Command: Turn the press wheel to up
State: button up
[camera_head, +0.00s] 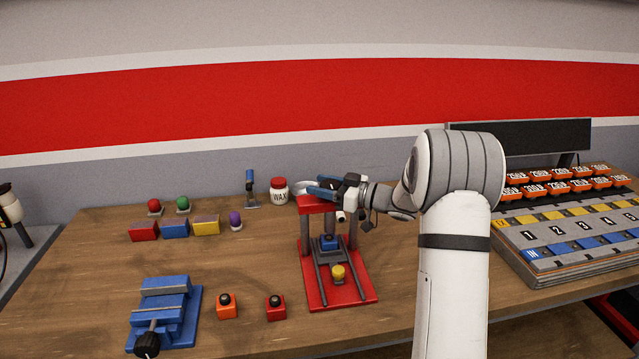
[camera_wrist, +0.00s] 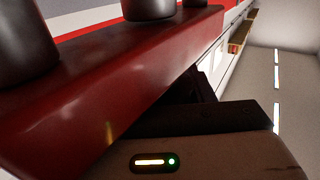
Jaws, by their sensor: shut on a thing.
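The red press (camera_head: 340,292) stands near the middle of the bench, with grey posts, a blue block (camera_head: 328,242) inside and a yellow knob (camera_head: 338,272) at the front of its base. My gripper (camera_head: 328,186) is at the top of the press, coming from the right, shut on the press wheel. The wheel is mostly hidden by my gripper, so its setting cannot be read. In the wrist view, the red press beam (camera_wrist: 100,85) fills the left, with dark posts on it. A dark part of my gripper shows low at the right.
A WAX jar (camera_head: 279,191) and a blue-handled tool (camera_head: 250,188) stand behind the press. Coloured blocks and balls are at the back left. A blue vise (camera_head: 165,310) and orange and red button boxes (camera_head: 227,310) are at the front left. A numbered tray rack (camera_head: 570,235) stands right.

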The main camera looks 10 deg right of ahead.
dwell(0.5)
jog(key=o, duration=1)
jog(key=b+v, duration=0.1)
jog(key=v, duration=0.6)
jog(key=shift+s+d, duration=0.15)
jog(key=shift+d, duration=0.25)
